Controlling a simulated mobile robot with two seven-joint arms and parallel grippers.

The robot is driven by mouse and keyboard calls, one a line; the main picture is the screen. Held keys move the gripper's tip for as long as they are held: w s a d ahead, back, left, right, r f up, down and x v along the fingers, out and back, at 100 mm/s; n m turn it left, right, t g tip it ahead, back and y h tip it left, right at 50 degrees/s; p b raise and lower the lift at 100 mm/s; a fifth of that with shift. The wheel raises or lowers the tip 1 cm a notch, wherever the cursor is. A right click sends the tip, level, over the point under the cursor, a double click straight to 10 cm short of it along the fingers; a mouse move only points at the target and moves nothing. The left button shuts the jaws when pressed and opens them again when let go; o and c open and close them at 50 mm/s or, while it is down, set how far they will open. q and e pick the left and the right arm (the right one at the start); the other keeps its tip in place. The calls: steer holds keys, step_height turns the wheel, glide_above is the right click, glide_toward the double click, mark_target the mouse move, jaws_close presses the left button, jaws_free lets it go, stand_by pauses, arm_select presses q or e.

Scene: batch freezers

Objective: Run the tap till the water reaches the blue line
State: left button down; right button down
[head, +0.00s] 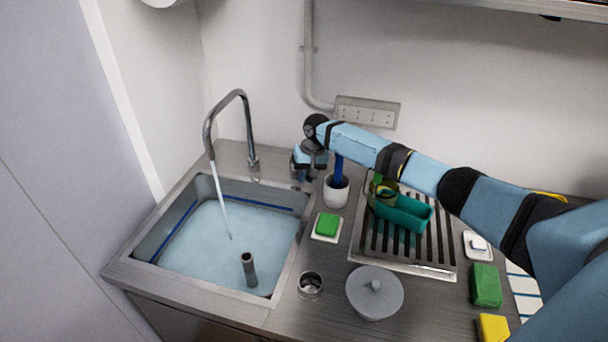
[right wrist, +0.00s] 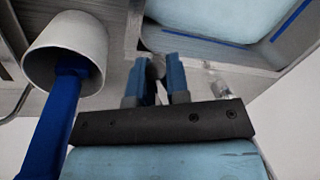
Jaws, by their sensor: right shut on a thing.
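The tap (head: 208,133) is a tall curved chrome spout at the back of the sink (head: 281,281), and a stream of water runs from it. Pale blue water (head: 205,240) covers the basin floor. The blue line (head: 177,231) runs along the basin walls and shows above the water surface, with a strip of wall between. My right gripper (head: 303,178) is at the counter right of the tap, pointing down. In the right wrist view, its blue fingers (right wrist: 165,78) are shut on a small grey knob (right wrist: 156,66), mostly hidden between them. My left gripper is not in view.
A standpipe (head: 248,270) rises from the water. A white cup (head: 336,193) with a blue-handled tool stands close beside my right gripper.

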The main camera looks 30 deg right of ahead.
steer(key=c, duration=1.1)
jaws_free()
step_height(320, 180, up, 14)
steer(key=d+b, duration=0.1)
steer(key=d, duration=0.1)
steer(key=shift+s+d+f+b, duration=0.25)
steer(key=shift+s+b, duration=0.1)
steer(key=shift+s, duration=0.1)
